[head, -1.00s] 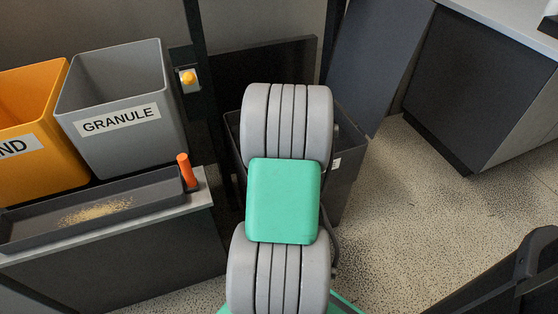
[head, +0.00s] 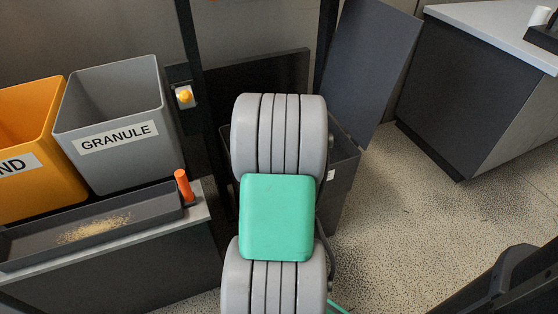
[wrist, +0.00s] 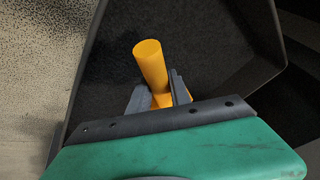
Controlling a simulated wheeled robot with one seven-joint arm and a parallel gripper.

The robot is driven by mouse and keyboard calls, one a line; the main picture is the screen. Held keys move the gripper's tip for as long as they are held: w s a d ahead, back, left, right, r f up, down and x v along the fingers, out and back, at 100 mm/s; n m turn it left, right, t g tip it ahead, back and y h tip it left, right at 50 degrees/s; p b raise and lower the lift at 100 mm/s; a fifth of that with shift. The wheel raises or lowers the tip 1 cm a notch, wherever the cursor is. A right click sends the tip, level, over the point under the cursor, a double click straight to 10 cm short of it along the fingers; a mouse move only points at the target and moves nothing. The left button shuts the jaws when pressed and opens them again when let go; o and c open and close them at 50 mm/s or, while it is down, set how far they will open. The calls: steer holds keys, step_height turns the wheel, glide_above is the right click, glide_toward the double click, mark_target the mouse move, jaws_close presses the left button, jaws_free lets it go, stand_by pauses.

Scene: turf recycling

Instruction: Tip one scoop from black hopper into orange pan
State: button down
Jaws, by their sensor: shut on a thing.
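In the wrist view my gripper (wrist: 159,97) is shut on the yellow-orange handle of a scoop (wrist: 150,62). The handle stands up between the two grey fingers, and the scoop's bowl is hidden. Behind it is the dark speckled inside of a black hopper (wrist: 215,50). In the head view the black hopper (head: 345,168) stands behind my arm, which covers most of it. My gripper is hidden in that view. No orange pan can be made out in either view.
An orange bin (head: 30,130) and a grey bin labelled GRANULE (head: 115,168) stand at left. Before them a dark tray (head: 150,207) holds some tan grains, beside an orange peg (head: 183,186). A dark counter (head: 455,100) stands at right; speckled floor lies between.

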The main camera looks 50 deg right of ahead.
steer(key=shift+r+p, duration=4.05)
steer(key=shift+r, duration=1.6)
